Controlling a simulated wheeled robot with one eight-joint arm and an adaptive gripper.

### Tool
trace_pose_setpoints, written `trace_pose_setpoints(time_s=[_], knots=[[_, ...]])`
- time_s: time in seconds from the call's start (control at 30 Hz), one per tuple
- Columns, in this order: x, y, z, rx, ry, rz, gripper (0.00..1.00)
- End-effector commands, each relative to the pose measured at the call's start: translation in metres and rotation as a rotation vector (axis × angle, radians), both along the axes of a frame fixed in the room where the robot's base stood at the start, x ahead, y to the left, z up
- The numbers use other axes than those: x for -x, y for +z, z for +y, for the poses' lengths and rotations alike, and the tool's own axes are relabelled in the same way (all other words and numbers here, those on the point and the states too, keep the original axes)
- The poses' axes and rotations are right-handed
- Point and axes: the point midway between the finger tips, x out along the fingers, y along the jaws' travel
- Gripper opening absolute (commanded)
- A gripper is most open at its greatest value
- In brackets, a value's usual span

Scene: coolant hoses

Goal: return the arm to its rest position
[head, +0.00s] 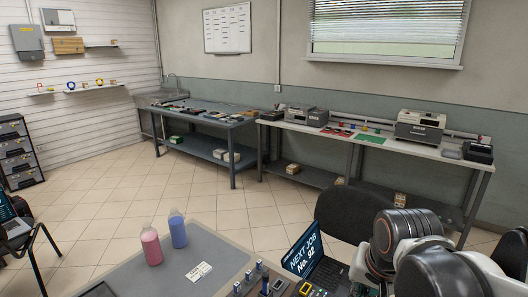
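My arm shows at the lower right of the head view as dark, rounded links with pale metal parts, cut off by the picture's edge. My gripper is not in view, so its state and anything in it are hidden. A bottle of pink liquid (151,245) and a bottle of blue liquid (178,229) stand upright on a grey mat (222,251) on the near table. A white card (199,271) lies on the mat in front of them.
An open laptop (304,256) reads "NEXT JOB No. 92", just left of my arm. Small fittings (264,284) stand at the table's front. A dark chair (365,212) is behind my arm. Workbenches (208,121) line the far wall. The tiled floor (130,190) between is clear.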

Motion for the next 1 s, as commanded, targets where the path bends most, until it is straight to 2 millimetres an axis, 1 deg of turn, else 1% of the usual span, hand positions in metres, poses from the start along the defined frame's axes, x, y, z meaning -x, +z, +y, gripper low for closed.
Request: trace_pose_setpoints(time_s=[0.03,0.2,0.4,0.6,1.0], knots=[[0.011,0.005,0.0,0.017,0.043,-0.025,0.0],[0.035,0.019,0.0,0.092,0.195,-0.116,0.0],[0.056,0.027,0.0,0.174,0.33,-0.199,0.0],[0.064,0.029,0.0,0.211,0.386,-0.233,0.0],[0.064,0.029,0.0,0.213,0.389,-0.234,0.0]])
